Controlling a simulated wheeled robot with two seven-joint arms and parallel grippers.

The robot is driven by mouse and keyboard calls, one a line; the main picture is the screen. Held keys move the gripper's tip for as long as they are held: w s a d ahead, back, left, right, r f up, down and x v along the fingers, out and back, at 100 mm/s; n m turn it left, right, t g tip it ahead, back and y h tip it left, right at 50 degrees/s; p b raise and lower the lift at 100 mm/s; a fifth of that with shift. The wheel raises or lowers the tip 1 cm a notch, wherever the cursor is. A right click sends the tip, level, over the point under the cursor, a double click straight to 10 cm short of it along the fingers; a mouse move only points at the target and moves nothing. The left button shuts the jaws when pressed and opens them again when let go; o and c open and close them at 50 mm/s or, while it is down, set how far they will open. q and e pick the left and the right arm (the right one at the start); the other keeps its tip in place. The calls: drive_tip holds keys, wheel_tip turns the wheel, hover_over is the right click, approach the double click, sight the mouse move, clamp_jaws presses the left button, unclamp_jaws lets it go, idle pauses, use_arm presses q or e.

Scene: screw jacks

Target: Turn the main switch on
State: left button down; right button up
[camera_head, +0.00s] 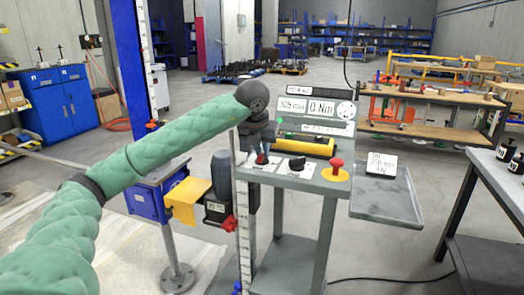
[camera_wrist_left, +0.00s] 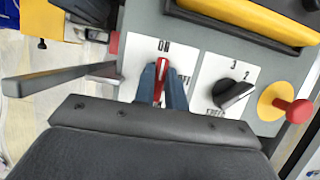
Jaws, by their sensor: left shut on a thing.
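The main switch is a red handle (camera_wrist_left: 161,78) on a white plate marked "ON" at its top, in the left wrist view. The handle's far end points roughly up toward the "ON" mark, with a slight tilt. My left gripper (camera_wrist_left: 163,88) is shut on the handle, one blue-grey finger on each side. In the head view the red switch (camera_head: 262,159) shows at the left of the console's sloped panel, just under my left gripper (camera_head: 260,150). The fingers hide part of the handle and the lower plate. My right gripper is in neither view.
Right of the switch are a black rotary knob (camera_wrist_left: 235,93) and a red mushroom button (camera_wrist_left: 299,110) on a yellow base. A yellow cylinder (camera_head: 308,145) lies behind them. A grey tray (camera_head: 385,200) extends right of the console. A grey bar (camera_wrist_left: 60,77) sticks out left of the panel.

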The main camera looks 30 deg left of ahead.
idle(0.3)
use_arm(q)
drive_tip(key=c, duration=1.4)
unclamp_jaws()
drive_tip(key=shift+c, duration=0.2)
drive_tip(key=shift+r, duration=0.1)
drive_tip(key=v, duration=0.7)
drive_tip(key=shift+r, duration=0.25)
drive_tip(key=shift+s, duration=0.1)
